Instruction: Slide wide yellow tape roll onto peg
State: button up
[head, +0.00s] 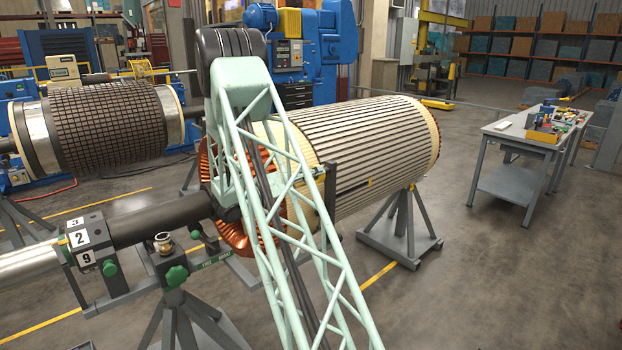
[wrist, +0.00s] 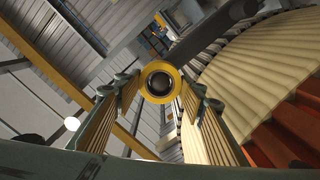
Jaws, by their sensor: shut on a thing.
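The yellow tape roll (wrist: 160,66) shows in the wrist view as a yellow ring around a dark round centre. It sits between the fingertips of my gripper (wrist: 160,90), which is shut on it with the ribbed pads to either side. The ring faces the wrist camera almost straight on. I cannot tell whether the dark centre is an empty hole or the end of a peg. In the head view the pale green lattice of my arm hides much of the middle, and I cannot make out the roll or the peg there.
A large slotted rotor (head: 365,150) with copper windings (head: 232,238) rests on grey stands (head: 400,240) close to my arm. A second rotor (head: 105,125) is at the left. A workbench (head: 520,145) with small items stands at the right. Open floor (head: 480,290) lies at the lower right.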

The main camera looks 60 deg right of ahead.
jog(key=shift+b+x, duration=1.6)
jog(key=shift+x, duration=0.15)
dwell(1.4)
jog(key=o, duration=0.9)
jog(key=shift+o, duration=0.2)
jog(key=o, duration=0.5)
jog(key=shift+c, duration=0.2)
jog(key=shift+w+a, duration=0.1)
jog(key=shift+a, duration=0.05)
jog(key=b+v, duration=0.7)
jog(key=v, duration=0.1)
jog(key=shift+a, duration=0.3)
dwell(0.8)
